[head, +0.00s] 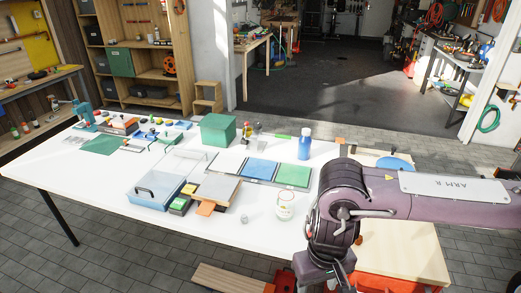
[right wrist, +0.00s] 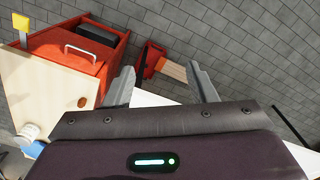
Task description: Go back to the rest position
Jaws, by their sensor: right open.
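My right arm (head: 350,205) comes in from the right in the head view and bends down past the table's right end. Its gripper is cut off by the bottom edge there. In the right wrist view my right gripper (right wrist: 162,84) is open, its two fingers wide apart with nothing between them. Beyond the fingers I see the grey tiled floor and a red container (right wrist: 152,62) with a wooden piece beside it. My left arm and gripper show in neither view.
A red cabinet (right wrist: 75,60) with a wooden top stands close to my right gripper.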

